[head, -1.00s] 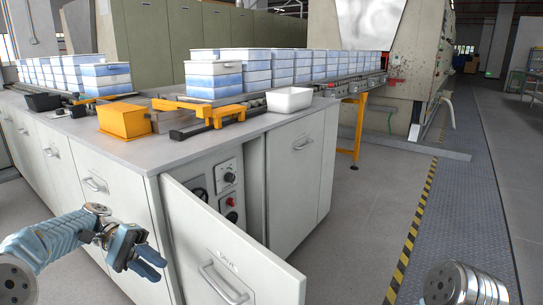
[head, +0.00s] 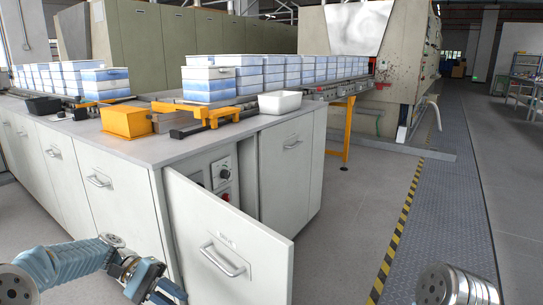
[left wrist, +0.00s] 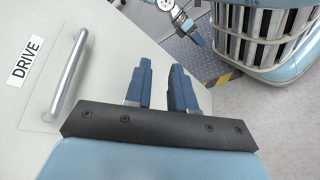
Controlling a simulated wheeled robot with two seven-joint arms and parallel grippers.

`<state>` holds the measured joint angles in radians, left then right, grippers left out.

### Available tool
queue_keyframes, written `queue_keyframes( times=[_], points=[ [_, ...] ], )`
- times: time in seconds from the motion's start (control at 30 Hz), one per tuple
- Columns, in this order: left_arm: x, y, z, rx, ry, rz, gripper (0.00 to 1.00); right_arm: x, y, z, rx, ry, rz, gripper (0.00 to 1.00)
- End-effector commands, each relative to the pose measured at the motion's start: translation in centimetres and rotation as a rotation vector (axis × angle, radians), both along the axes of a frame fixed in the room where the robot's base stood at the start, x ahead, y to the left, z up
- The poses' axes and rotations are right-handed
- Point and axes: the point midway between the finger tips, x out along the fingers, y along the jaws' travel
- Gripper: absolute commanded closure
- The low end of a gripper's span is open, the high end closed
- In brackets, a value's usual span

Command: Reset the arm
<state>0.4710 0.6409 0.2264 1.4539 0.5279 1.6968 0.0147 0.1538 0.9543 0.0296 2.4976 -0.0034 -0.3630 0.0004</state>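My left gripper (head: 166,292) is low in the head view, in front of the cabinet and left of the open door. In the left wrist view its two blue fingers (left wrist: 162,86) stand apart with an empty gap between them. The cabinet door (head: 213,230), labelled DRIVE, stands ajar; its bar handle (left wrist: 69,78) is left of the fingers and apart from them. Part of my right arm (head: 455,288) shows at the bottom right of the head view. My right gripper (left wrist: 194,38) shows small at the top of the left wrist view; its finger gap is unclear.
The counter (head: 190,145) carries stacked blue-and-white boxes (head: 209,85), a yellow block (head: 126,121) and a white bin (head: 280,102). A control panel with a knob (head: 223,174) is behind the door. Grey floor (head: 345,220) is clear to the right, up to the striped line (head: 398,235).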

Motion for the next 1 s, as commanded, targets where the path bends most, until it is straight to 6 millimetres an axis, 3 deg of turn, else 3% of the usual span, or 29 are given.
queue_keyframes(
  times=[0.17, 0.27, 0.33, 0.5, 0.6, 0.7, 0.8, 1.0],
  points=[
    [-0.2, -3.0, -6.5, 0.121, 0.017, 0.043, 0.76, 0.0, 0.0, 0.0, 0.000, 0.000, 0.000, 0.57],
    [-1.0, -4.9, -11.4, 0.220, 0.012, 0.066, 0.76, 0.0, 0.0, 0.0, 0.000, 0.000, 0.000, 0.57],
    [-2.3, -6.4, -15.8, 0.313, -0.003, 0.075, 0.76, 0.0, 0.0, 0.0, 0.000, 0.000, 0.000, 0.57],
    [-8.2, -9.4, -26.9, 0.576, -0.144, 0.056, 0.76, 0.0, 0.0, 0.0, 0.000, 0.000, 0.000, 0.57],
    [-12.0, -10.3, -30.9, 0.680, -0.273, 0.028, 0.76, 0.0, 0.0, 0.0, 0.000, 0.000, 0.000, 0.57],
    [-14.9, -10.9, -32.8, 0.734, -0.399, 0.008, 0.76, 0.0, 0.0, 0.0, 0.000, 0.000, 0.000, 0.57],
    [-16.9, -11.4, -33.4, 0.754, -0.494, -0.001, 0.76, 0.0, 0.0, 0.0, 0.000, 0.000, 0.000, 0.57],
    [-18.1, -11.7, -33.5, 0.762, -0.573, 0.001, 0.76, 0.0, 0.0, 0.0, 0.000, 0.000, 0.000, 0.57]
  ],
)
